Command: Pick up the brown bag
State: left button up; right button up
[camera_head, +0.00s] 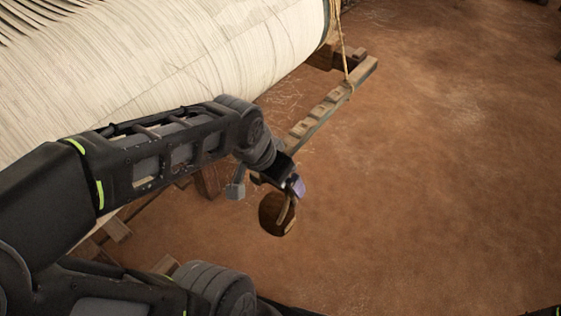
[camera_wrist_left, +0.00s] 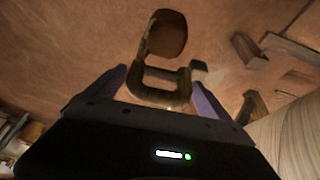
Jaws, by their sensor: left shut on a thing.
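The brown bag (camera_head: 272,214) is small and rounded, with a looped handle. It is below my left gripper (camera_head: 291,188) in the head view. In the left wrist view the bag (camera_wrist_left: 167,36) shows beyond the fingers, and its handle loop lies between the purple fingertips of my left gripper (camera_wrist_left: 157,88). The gripper is shut on the handle. I cannot tell whether the bag's underside touches the floor. My right gripper is not in view.
A large roll of pale warp threads (camera_head: 200,60) fills the upper left. A notched wooden bar (camera_head: 325,108) with a rope (camera_head: 346,60) tied to it extends from the loom beside my left arm. The brown earthen floor (camera_head: 430,190) to the right is open.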

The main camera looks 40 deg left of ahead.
pick_arm(q)
jog(key=shift+s+d+r, duration=0.1)
jog(key=shift+s+d, duration=0.1)
jog(key=shift+s, duration=0.25)
jog(key=shift+r, duration=0.1)
dwell(0.4)
